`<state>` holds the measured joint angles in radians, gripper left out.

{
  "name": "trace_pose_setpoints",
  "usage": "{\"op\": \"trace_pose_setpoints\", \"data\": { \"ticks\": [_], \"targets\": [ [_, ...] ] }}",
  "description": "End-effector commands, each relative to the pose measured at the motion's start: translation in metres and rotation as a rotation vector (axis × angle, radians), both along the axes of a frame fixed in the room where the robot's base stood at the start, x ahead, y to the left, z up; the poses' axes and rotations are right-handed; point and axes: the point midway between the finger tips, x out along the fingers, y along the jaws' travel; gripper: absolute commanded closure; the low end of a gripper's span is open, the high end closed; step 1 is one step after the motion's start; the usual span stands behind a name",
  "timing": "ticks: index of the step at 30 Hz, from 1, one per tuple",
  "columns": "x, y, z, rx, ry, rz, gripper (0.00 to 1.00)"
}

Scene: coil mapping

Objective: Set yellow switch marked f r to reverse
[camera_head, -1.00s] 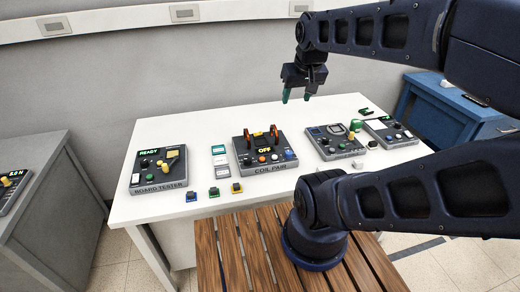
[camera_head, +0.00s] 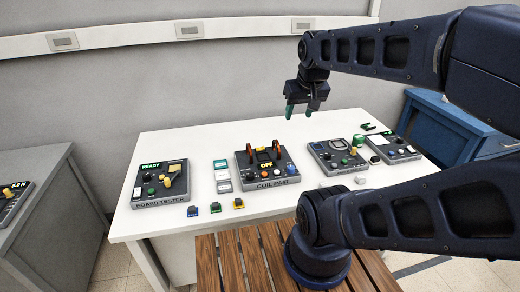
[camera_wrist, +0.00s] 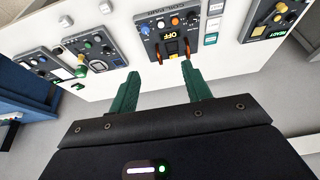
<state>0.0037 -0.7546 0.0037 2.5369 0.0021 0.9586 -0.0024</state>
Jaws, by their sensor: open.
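The dark coil pair box (camera_head: 267,180) stands mid-table with two red-orange levers, a lit OFF display and small knobs. A small yellow part (camera_head: 262,155) shows between its levers; any F R marking is too small to read. The board tester (camera_head: 160,197) at left has a yellow lever (camera_head: 167,182), its marking also unreadable. My gripper (camera_head: 299,112) is open and empty, its green fingers pointing down in the air above the table's back part. In the wrist view, its fingers (camera_wrist: 160,80) are apart, with the coil pair box (camera_wrist: 150,45) beyond them.
Two more control boxes (camera_head: 336,165) (camera_head: 397,155) stand at right on the white table (camera_head: 150,222). Small coloured blocks (camera_head: 215,208) lie along the front, and pale tiles (camera_head: 223,175) lie left of the coil pair box. My forearm crosses the right side.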

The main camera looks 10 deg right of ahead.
Motion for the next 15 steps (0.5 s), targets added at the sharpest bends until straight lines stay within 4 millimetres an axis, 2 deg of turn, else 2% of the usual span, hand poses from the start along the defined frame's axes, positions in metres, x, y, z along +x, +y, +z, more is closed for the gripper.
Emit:
{"op": "trace_pose_setpoints", "data": {
  "ticks": [1, 7, 15],
  "targets": [
    [0.000, 0.000, 0.000, 0.000, 0.000, -0.001, 0.62],
    [0.012, 0.000, 0.001, 0.017, 0.015, -0.045, 1.00],
    [0.053, 0.000, 0.002, 0.071, 0.063, -0.217, 1.00]
  ]
}}
